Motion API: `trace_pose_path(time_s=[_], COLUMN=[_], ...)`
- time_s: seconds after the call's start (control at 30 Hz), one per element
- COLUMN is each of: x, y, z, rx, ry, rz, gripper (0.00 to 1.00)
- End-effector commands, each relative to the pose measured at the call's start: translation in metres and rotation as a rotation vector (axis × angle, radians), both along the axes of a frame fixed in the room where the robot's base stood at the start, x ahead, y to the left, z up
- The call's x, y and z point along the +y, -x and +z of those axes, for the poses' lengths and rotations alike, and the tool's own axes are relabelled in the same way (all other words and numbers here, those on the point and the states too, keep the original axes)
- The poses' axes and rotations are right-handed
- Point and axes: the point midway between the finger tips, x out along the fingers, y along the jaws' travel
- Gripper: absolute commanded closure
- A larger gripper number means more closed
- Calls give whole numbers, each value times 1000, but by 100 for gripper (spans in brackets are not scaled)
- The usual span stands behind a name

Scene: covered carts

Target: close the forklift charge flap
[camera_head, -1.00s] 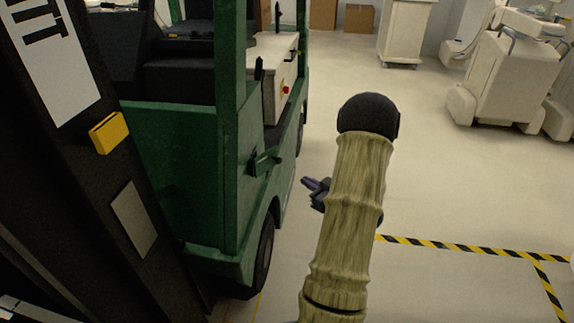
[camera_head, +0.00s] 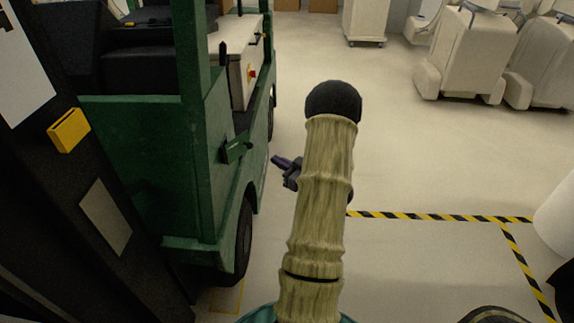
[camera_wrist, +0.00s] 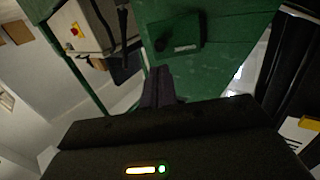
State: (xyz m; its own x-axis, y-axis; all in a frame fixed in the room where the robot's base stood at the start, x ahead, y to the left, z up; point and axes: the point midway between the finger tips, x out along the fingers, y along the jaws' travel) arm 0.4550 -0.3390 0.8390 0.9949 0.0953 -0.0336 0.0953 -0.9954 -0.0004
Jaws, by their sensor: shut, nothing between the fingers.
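The green forklift (camera_head: 135,150) stands at the left in the head view, its side facing my arm. Its charge flap (camera_head: 236,150) is a small green piece that sticks out from the side panel, so it looks open. In the wrist view the flap (camera_wrist: 178,34) is a dark green plate ahead of the fingers, near the top; how far it stands open is hard to tell. My gripper (camera_head: 275,160) is shut and empty, just right of the flap and apart from it. Its fingers also show in the wrist view (camera_wrist: 160,86), pointing at the green panel. My arm hides part of the gripper.
The forklift's black mast (camera_head: 55,215) fills the left foreground, and a rear wheel (camera_head: 243,235) sits below the flap. Covered white carts (camera_head: 465,55) stand at the back right. Striped floor tape (camera_head: 430,217) crosses the open floor at right.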

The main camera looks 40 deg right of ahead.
Motion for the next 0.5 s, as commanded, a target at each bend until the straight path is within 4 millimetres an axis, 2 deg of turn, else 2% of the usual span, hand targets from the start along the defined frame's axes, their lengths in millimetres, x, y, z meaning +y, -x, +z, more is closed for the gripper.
trace_pose_path(time_s=[0.3, 0.5], x=[6, 8], y=[-57, -83], z=[-2, -2], rx=[-1, -1], ry=[0, 1], rz=[3, 1], gripper=[100, 100])
